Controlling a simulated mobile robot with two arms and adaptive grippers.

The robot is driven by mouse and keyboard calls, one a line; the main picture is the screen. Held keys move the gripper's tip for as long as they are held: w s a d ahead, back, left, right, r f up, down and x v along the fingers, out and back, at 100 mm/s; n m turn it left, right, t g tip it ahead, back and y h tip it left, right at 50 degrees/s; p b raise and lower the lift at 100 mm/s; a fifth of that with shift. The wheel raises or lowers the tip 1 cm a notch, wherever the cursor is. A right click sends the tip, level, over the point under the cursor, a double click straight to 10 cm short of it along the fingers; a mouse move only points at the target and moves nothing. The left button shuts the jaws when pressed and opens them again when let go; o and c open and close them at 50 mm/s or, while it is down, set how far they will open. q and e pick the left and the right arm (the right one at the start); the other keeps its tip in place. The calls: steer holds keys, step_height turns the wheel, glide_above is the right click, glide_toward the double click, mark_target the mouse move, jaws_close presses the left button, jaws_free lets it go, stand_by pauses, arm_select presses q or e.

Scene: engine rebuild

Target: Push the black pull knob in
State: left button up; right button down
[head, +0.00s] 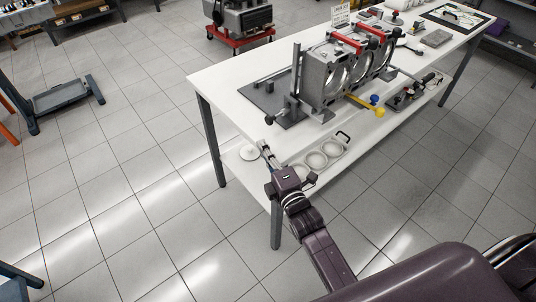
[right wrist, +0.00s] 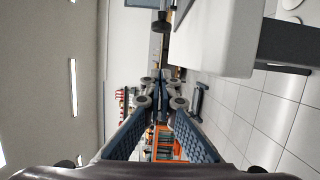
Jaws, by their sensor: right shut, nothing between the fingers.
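The black pull knob (head: 269,119) sticks out to the left of the grey engine block fixture (head: 318,78), at the end of a short rod near the table's edge. A black knob also shows at the top of the right wrist view (right wrist: 160,22), beside the white table edge. My right gripper (head: 263,146) is below the knob in the head view, apart from it. Its fingers (right wrist: 158,108) are shut with nothing between them. My left gripper is in neither view.
The white table (head: 222,87) carries the fixture, a yellow-ended handle (head: 368,107) and several tools. A red wheeled stand (head: 240,38) is behind the table. The tiled floor at left is mostly clear.

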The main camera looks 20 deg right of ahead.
mark_target(271, 119)
steer(key=w, duration=0.1)
steer(key=w+b, duration=0.1)
steer(key=w, duration=0.1)
steer(key=w+b, duration=0.1)
steer(key=w, duration=0.1)
steer(key=shift+w+a+f, duration=0.2)
steer(key=shift+a, duration=0.05)
steer(key=d, duration=0.1)
steer(key=w+d+b, duration=0.1)
steer(key=d, duration=0.1)
steer(key=shift+w+r, duration=0.2)
steer(key=shift+w+d, duration=0.1)
steer(key=shift+d, duration=0.25)
steer(key=shift+r, duration=0.1)
steer(key=shift+w+d, duration=0.2)
steer(key=shift+d, duration=0.35)
steer(key=shift+w+d, duration=0.15)
steer(key=shift+d, duration=0.4)
